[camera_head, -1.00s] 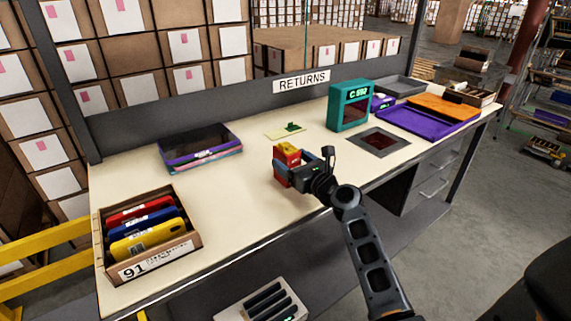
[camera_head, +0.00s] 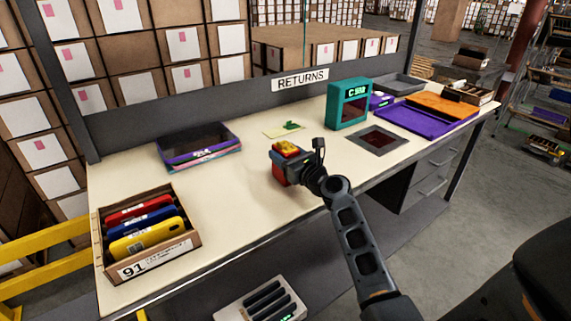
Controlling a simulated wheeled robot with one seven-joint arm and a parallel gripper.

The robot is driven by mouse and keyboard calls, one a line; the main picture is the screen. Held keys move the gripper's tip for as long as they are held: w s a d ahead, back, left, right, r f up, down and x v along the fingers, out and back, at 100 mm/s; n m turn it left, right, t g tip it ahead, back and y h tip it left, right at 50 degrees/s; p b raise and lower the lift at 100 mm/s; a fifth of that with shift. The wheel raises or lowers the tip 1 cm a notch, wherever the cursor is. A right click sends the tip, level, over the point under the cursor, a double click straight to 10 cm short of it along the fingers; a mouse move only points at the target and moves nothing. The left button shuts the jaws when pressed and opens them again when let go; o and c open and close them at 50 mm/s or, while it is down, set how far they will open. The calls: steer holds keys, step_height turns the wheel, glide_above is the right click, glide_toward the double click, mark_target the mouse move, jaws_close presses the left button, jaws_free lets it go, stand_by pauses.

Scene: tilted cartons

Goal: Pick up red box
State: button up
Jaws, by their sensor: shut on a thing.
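A small red box with a yellow top (camera_head: 283,149) is over the middle of the cream table (camera_head: 230,215). My gripper (camera_head: 284,164) is at the box, with its jaws shut on it. The gripper body and wrist cover part of the box's right side. I cannot tell exactly how far the box is above the table top.
A carton marked 91 (camera_head: 157,262) holds red, blue and yellow cases at the front left. A dark purple-edged tray (camera_head: 200,160) lies at the back left. A teal device (camera_head: 349,104) stands right of centre, with a purple tray (camera_head: 413,122) beyond. The table's middle left is clear.

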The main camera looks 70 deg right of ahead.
steer(key=shift+c, duration=1.2)
